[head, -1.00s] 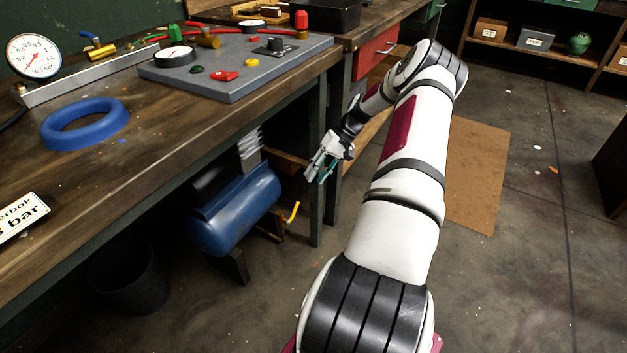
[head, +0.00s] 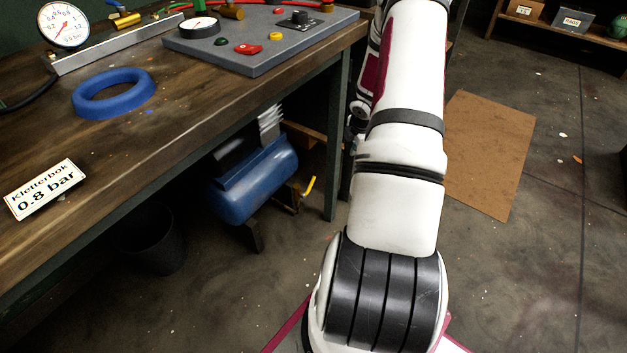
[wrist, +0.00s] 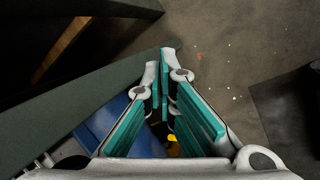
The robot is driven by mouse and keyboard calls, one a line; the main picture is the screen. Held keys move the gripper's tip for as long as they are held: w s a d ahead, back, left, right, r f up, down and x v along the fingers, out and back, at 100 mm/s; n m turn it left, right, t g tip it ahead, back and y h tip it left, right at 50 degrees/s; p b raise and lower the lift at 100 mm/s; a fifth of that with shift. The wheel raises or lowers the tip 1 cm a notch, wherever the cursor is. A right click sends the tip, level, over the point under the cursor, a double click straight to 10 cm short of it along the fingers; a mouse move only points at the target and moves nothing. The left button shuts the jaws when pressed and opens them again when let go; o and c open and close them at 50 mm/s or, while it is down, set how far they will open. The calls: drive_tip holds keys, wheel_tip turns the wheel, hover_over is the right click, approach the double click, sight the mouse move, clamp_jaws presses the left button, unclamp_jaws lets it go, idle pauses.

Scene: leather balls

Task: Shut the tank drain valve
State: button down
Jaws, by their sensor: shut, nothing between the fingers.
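The blue tank (head: 258,182) lies under the workbench in the head view. A yellow valve handle (head: 309,186) sticks up at a slant beside its lower right end. In the wrist view, part of the blue tank (wrist: 120,124) shows to the left of and behind the fingers. A small yellow piece (wrist: 173,148) shows low between the fingers; most of it is covered, and I cannot tell its distance. My gripper (wrist: 170,72), with teal pads, is shut and empty. In the head view my arm hides the gripper.
The workbench (head: 160,150) overhangs the tank, with a green leg (head: 338,150) right of the valve handle. A dark bin (head: 152,240) stands left of the tank. A brown board (head: 487,155) lies on the floor at right; the floor before the tank is clear.

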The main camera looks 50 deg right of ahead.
drive_tip(key=s+a+r+n+t+y, duration=0.1)
drive_tip(key=a+r+n+y, duration=0.1)
drive_tip(key=a+n, duration=0.5)
drive_tip(key=a+r+n+t+y, duration=0.1)
drive_tip(key=a+r+n+y, duration=0.15)
drive_tip(key=a+n, duration=0.45)
drive_tip(key=m+b, duration=0.2)
drive_tip(key=b, duration=0.3)
hover_over(306, 192)
drive_tip(key=s+d, duration=0.1)
drive_tip(key=s, duration=0.1)
wheel_tip(306, 192, down, 12)
drive_tip(key=shift+s+r, duration=0.1)
drive_tip(key=shift+r, duration=0.1)
drive_tip(key=shift+y, duration=0.25)
